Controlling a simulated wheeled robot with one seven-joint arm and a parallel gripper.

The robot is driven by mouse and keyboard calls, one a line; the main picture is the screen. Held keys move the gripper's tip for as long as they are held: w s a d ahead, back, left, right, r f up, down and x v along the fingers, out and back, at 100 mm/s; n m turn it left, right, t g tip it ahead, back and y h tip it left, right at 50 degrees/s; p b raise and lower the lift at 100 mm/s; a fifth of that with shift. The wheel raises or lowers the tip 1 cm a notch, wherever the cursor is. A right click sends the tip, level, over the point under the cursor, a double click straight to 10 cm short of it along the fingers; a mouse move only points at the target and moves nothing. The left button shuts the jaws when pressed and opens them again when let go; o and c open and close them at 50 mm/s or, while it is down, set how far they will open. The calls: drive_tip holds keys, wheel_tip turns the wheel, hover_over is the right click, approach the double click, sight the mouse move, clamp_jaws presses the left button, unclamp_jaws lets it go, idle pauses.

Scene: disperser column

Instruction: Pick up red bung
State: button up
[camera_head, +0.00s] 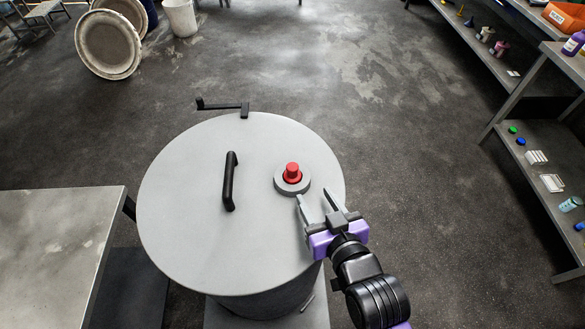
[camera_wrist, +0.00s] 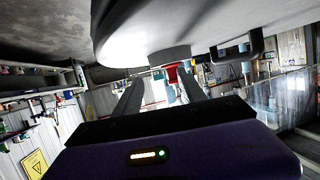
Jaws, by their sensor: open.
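The red bung (camera_head: 292,172) sits upright in a grey collar (camera_head: 280,186) on the right part of the round grey lid (camera_head: 190,180). In the head view my gripper (camera_head: 316,200) is just below and right of the bung, with its two fingers apart and nothing between them. In the wrist view the image is turned over. The red bung (camera_wrist: 171,73) shows beyond the fingertips, between the fingers but nearer the right one. My gripper (camera_wrist: 160,85) is open there too. The gap in depth to the bung is hard to tell.
A black handle (camera_head: 230,182) stands up on the lid left of the bung. A black crank-like bracket (camera_head: 225,106) is at the lid's far edge. A grey table (camera_head: 55,235) is at the left. Shelves (camera_head: 545,165) with small items stand at the right.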

sight(290, 164)
drive_tip(key=shift+n+g+y, duration=0.3)
drive_tip(key=shift+n+g, duration=0.1)
drive_tip(key=w+a, duration=0.1)
drive_tip(key=w+a+r, duration=0.1)
drive_tip(key=w, duration=0.1)
drive_tip(key=w+a+r, duration=0.1)
drive_tip(key=w, duration=0.1)
drive_tip(key=shift+r+p, duration=0.2)
drive_tip(key=shift+p, duration=0.2)
drive_tip(key=shift+a+p+x, duration=0.15)
drive_tip(key=shift+p+x, duration=0.2)
drive_tip(key=shift+x, duration=1.55)
drive_tip(key=shift+a+p+x, duration=0.1)
drive_tip(key=shift+p+x, duration=0.25)
drive_tip(key=shift+x, duration=1.55)
drive_tip(key=shift+s, duration=0.15)
clamp_jaws()
